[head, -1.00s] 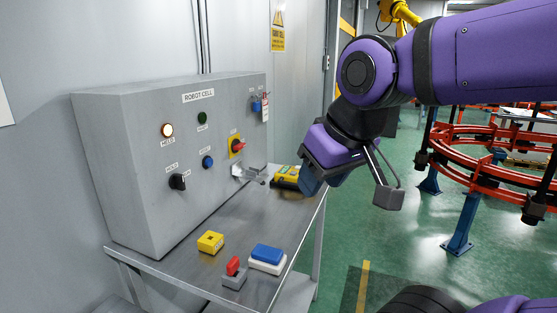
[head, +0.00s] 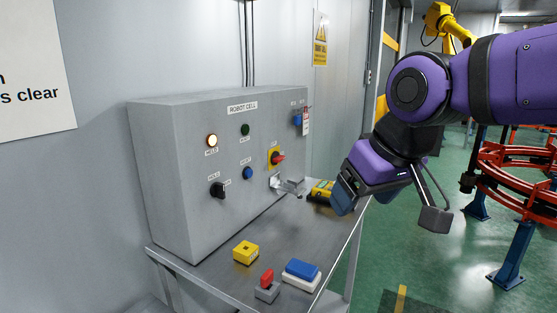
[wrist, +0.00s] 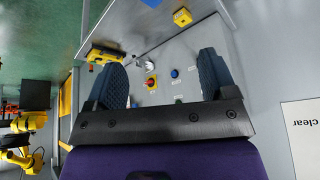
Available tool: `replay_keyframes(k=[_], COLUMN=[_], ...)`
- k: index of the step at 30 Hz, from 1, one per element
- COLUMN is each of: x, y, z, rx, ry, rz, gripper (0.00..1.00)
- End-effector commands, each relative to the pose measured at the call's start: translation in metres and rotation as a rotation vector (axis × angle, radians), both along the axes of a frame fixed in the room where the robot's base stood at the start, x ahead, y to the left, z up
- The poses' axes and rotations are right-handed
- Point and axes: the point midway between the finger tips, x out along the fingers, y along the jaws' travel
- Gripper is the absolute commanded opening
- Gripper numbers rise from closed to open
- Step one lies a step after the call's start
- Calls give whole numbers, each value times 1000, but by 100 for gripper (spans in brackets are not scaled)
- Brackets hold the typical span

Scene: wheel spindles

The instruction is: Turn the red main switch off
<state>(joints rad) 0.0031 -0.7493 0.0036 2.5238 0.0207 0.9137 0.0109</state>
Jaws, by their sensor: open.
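The red main switch (head: 277,158) is a red rotary handle on a yellow plate, at the right part of the grey ROBOT CELL panel (head: 160,180). Its handle looks roughly sideways in the head view; I cannot tell its exact setting. In the wrist view the switch (wrist: 151,83) shows between my fingers, beyond them. My gripper (head: 344,192) is open and empty, in front of the panel to the right of the switch and apart from it. Its two dark blue fingers also show in the wrist view (wrist: 161,62).
A metal bracket (head: 287,186) juts out below the switch. A yellow-black device (head: 321,191), yellow box (head: 246,252), red-topped grey block (head: 267,287) and blue-topped white block (head: 301,273) rest on the bench (head: 225,276). A blue padlock (head: 298,119) with a tag hangs upper right.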

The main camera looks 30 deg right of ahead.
Motion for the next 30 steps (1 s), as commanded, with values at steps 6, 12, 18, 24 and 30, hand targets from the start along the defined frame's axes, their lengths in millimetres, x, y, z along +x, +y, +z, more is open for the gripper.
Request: replay_keyframes(k=[6,12,18,24,30], x=[42,100,165,234,304], y=[13,25,30,24,9], z=[11,19,22,17,5], rx=[160,372,587,806,1035], ry=[74,163,249,332,414], rz=[-120,-279,-440,-603,-765], gripper=[94,94,94,94,94])
